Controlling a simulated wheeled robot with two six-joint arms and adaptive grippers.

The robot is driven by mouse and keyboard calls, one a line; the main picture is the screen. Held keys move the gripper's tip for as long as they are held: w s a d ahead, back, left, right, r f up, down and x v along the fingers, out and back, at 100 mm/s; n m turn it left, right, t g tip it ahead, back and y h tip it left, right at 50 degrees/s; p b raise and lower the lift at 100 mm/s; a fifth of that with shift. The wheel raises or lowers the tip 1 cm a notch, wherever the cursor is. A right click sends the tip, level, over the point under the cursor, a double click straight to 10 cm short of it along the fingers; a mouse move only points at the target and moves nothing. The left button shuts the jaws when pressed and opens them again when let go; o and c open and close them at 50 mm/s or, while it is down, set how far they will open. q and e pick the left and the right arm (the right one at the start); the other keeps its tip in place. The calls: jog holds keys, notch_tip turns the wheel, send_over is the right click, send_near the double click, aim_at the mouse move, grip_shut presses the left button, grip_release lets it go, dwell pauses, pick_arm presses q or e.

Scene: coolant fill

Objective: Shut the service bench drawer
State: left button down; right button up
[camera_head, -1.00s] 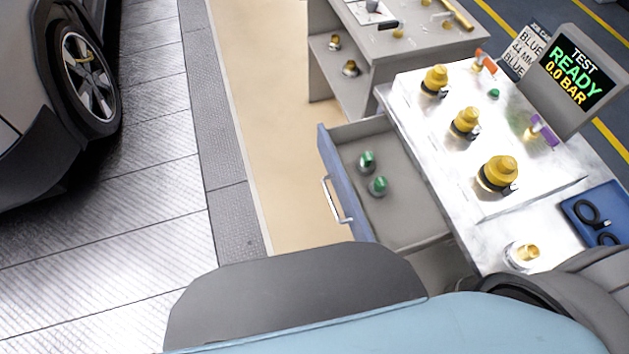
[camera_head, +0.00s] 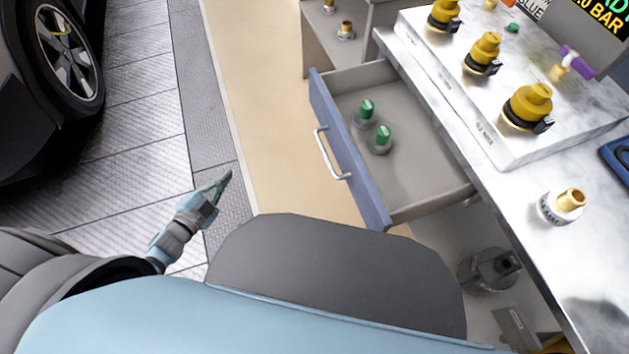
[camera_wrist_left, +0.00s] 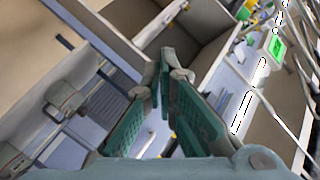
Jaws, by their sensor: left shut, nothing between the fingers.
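The service bench drawer (camera_head: 425,170) is pulled out from under the bench, so it stands open. Its blue front panel (camera_head: 347,150) faces left and carries a pale bar handle (camera_head: 328,154). Two green-topped fittings (camera_head: 366,110) (camera_head: 381,138) stand upright inside it. My left gripper (camera_head: 222,180) is shut and empty. In the head view it appears left of the handle, clearly apart from the drawer, over the floor strip. Its green fingers also show in the left wrist view (camera_wrist_left: 161,82). My right gripper is out of view.
The bench top (camera_head: 560,245) holds several yellow-capped fittings (camera_head: 528,104) and a brass-topped white fitting (camera_head: 565,205). A grey canister (camera_head: 490,270) sits below. A car wheel (camera_head: 67,50) is at upper left. The tan floor (camera_head: 275,130) left of the drawer is clear.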

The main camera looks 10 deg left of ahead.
pick_arm(q)
jog(key=w+d+r+m+t+h+b, duration=0.1)
jog(key=w+d+r+m+h+b, duration=0.1)
jog(key=d+m+h+b, duration=0.3)
jog(key=m+g+h+b, duration=0.45)
jog(key=m+h, duration=0.45)
jog(key=m, duration=0.3)
send_near(324, 152)
jog(key=shift+g, duration=0.45)
jog(key=p+x, duration=0.1)
jog(key=x, duration=0.5)
jog(key=shift+w+r, duration=0.2)
jog(key=shift+w, duration=0.1)
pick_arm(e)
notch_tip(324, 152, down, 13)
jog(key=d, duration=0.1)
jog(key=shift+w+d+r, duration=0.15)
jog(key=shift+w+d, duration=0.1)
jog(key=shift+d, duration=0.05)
pick_arm(q)
jog(key=shift+d, duration=0.1)
